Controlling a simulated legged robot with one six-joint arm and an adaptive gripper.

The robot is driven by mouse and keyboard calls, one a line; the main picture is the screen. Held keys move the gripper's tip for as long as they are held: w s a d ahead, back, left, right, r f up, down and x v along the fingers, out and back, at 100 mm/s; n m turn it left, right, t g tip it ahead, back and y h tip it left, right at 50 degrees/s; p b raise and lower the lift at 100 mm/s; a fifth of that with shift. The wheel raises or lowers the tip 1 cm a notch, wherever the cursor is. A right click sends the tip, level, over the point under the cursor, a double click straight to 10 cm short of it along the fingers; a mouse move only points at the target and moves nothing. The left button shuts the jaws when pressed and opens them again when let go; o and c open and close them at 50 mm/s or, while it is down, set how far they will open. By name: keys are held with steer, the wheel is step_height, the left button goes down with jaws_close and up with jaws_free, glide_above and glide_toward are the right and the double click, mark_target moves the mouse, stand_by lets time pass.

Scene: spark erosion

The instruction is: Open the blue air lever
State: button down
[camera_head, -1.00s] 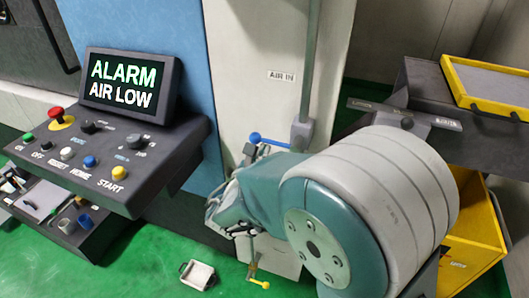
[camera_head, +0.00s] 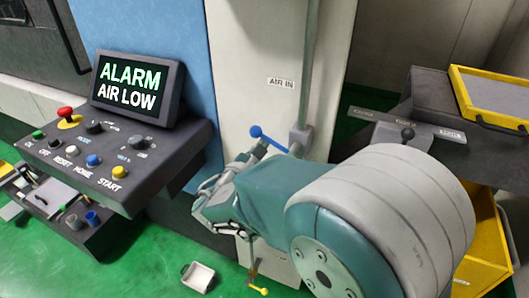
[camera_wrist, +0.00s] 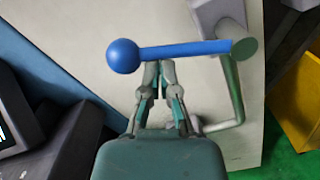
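The blue air lever (camera_head: 270,140) has a round ball end and sits beside a grey valve block on a vertical pipe, below the AIR IN label (camera_head: 281,83). In the wrist view the lever (camera_wrist: 190,49) lies nearly level across the upper part, its ball (camera_wrist: 123,56) at the left and its pivot at the right. My gripper (camera_wrist: 160,65) is just below the lever, with its fingertips close together at the lever's lower edge. I cannot tell whether they touch it. No object shows between them. In the head view my gripper (camera_head: 257,151) is partly hidden behind my arm.
A control panel (camera_head: 110,165) with buttons and a screen (camera_head: 137,86) reading ALARM AIR LOW stands at the left. A small yellow-handled valve (camera_head: 258,290) is low in front. A white tray (camera_head: 198,277) lies on the green floor. A yellow bin (camera_head: 487,245) is at the right.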

steer(key=s+d+r+m, duration=0.2)
steer(key=d+r+m, duration=0.2)
steer(key=m, duration=0.8)
steer(key=shift+d+r+g, duration=0.3)
steer(key=shift+d+r, duration=0.1)
steer(key=shift+r, duration=0.55)
